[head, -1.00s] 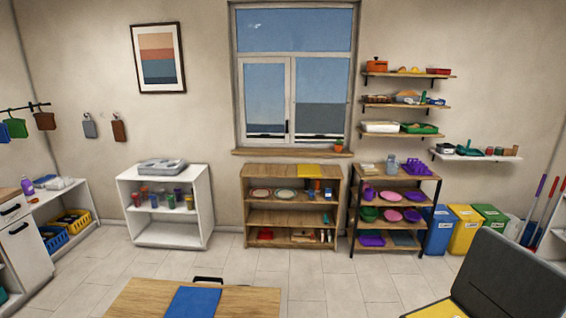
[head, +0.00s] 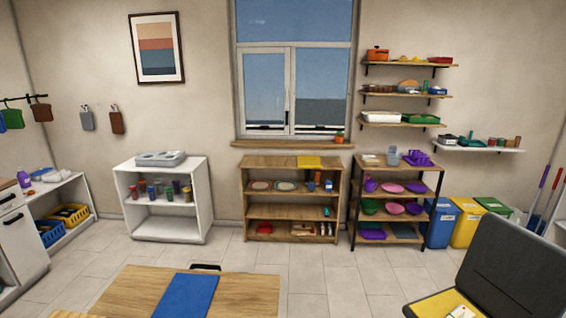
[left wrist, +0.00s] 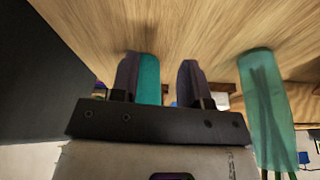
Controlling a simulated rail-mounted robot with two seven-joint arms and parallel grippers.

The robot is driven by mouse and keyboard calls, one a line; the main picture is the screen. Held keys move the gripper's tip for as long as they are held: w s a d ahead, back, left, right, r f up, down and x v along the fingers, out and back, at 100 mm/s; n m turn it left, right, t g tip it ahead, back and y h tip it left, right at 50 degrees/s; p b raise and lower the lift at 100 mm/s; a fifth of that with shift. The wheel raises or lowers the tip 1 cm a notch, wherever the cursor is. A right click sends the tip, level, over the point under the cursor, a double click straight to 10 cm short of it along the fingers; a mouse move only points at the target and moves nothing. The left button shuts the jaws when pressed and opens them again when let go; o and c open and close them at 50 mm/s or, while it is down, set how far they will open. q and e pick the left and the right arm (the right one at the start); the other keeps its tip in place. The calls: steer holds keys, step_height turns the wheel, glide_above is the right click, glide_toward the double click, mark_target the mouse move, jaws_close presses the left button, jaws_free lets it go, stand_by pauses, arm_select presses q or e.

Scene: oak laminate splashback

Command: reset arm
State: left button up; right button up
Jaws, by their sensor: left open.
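My left gripper (left wrist: 158,72) shows in the left wrist view with its two dark fingers apart, so it is open. A teal strip (left wrist: 149,78) shows between the fingers, close beside one of them; I cannot tell whether it touches or what it is. A translucent teal piece (left wrist: 266,105) hangs down at the right of that view. A wooden surface (left wrist: 200,25) fills the upper part, close to the fingertips. Neither gripper shows in the head view, and my right gripper is in no view.
A wooden table (head: 125,290) with a blue mat (head: 187,296) is in front. A dark chair (head: 510,265) with a yellow seat stands at right. A white shelf (head: 165,230), a wooden shelf (head: 290,212) and a black-framed rack (head: 398,205) line the wall. Floor between is clear.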

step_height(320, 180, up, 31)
steer(key=p, duration=2.9)
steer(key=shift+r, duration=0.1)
